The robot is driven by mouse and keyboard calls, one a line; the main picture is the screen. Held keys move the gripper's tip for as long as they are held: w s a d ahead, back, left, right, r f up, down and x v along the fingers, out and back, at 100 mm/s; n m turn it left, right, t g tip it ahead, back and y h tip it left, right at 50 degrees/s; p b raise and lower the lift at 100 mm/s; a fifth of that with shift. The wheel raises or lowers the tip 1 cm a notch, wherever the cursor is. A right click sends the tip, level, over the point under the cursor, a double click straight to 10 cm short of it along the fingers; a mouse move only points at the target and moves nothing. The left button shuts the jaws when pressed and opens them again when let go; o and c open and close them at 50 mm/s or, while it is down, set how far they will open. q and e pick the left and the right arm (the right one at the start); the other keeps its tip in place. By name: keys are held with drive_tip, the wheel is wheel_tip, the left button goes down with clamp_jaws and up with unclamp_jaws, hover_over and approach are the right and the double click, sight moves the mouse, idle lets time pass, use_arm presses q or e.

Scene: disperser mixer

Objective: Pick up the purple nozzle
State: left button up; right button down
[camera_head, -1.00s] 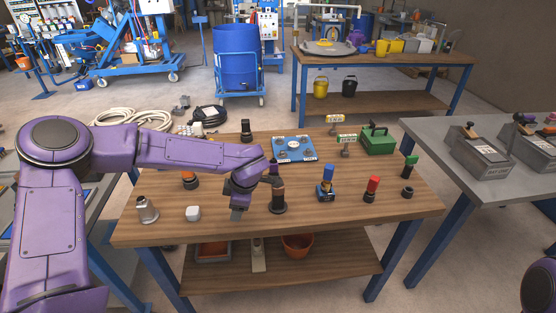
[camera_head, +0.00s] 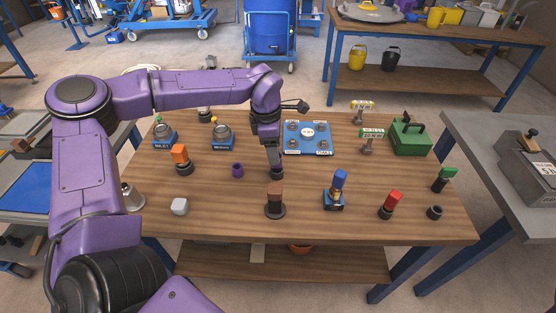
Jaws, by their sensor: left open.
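A small purple hollow piece (camera_head: 237,169), which looks like the purple nozzle, stands on the wooden table (camera_head: 330,222), left of centre. My left gripper (camera_head: 276,166) points down just right of it, apart from it in the picture. It is open, though the gap between its fingers is hard to see. A dark round piece (camera_head: 277,174) shows at its fingertips; whether they touch it I cannot tell, and the gripper hides what is behind. My right gripper is not in view.
A brown-topped piece (camera_head: 275,197) stands in front of the gripper. Orange (camera_head: 180,154), blue (camera_head: 340,179), red (camera_head: 392,201) and green (camera_head: 447,173) topped pieces stand around. A blue plate (camera_head: 307,137) and a green box (camera_head: 410,136) lie behind.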

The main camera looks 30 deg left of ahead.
use_arm(q)
drive_tip(key=f, duration=0.5)
drive_tip(key=shift+w+d+p, duration=0.25)
drive_tip(key=shift+d+p, duration=0.15)
drive_tip(key=c, duration=1.1)
drive_tip(key=shift+o, duration=0.2)
drive_tip(key=shift+r, duration=0.1)
